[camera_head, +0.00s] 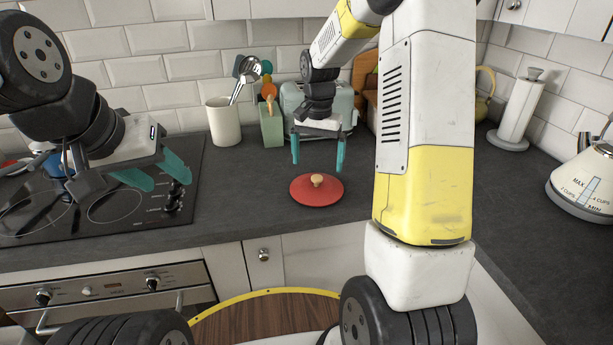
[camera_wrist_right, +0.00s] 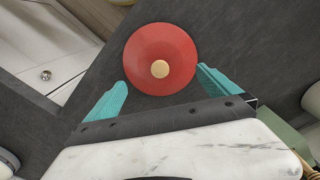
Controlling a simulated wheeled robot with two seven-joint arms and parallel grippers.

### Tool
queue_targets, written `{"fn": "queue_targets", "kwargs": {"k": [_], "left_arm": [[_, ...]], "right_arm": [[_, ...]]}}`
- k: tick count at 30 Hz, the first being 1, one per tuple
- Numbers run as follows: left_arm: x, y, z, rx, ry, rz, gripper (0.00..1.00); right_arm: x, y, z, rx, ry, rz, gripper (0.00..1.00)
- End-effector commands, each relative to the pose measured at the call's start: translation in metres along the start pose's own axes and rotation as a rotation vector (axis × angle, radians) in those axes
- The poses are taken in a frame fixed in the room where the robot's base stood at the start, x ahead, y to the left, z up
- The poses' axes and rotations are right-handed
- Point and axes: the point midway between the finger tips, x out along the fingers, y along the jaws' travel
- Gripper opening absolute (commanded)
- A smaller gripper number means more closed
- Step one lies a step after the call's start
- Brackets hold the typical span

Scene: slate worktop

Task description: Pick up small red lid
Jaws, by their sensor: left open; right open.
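The small red lid (camera_head: 303,190) is round with a pale wooden knob and lies on the slate worktop near its front edge. In the right wrist view the lid (camera_wrist_right: 150,50) shows from above, with its knob between and beyond the open fingers. My right gripper (camera_head: 318,153) is open and empty, pointing down above the lid's back side. It also shows in the right wrist view (camera_wrist_right: 162,85). My left gripper (camera_head: 168,178) is open and empty over the hob at the left.
A black hob (camera_head: 115,208) is at the left. A white utensil crock (camera_head: 224,122), a green holder (camera_head: 271,125) and a toaster (camera_head: 345,105) stand behind the lid. A kettle (camera_head: 585,180) and a paper towel holder (camera_head: 520,110) are at the right. Worktop left of the lid is clear.

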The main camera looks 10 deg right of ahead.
Motion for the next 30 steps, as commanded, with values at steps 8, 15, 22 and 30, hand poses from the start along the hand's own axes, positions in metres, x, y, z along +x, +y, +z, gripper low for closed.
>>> {"fn": "queue_targets", "kwargs": {"k": [8,15,22,30], "left_arm": [[0.000,0.000,0.000,0.000,0.000,0.000,0.50],[0.000,0.000,0.000,0.000,0.000,0.000,0.50],[0.000,0.000,0.000,0.000,0.000,0.000,0.50],[0.000,0.000,0.000,0.000,0.000,0.000,0.50]], "right_arm": [[0.038,0.000,0.001,-0.001,-0.004,0.001,1.00],[0.063,-0.001,0.000,-0.002,0.000,0.000,1.00],[0.064,-0.001,0.000,-0.002,0.001,-0.001,1.00],[0.064,-0.001,0.000,-0.002,0.000,-0.001,0.47]]}}
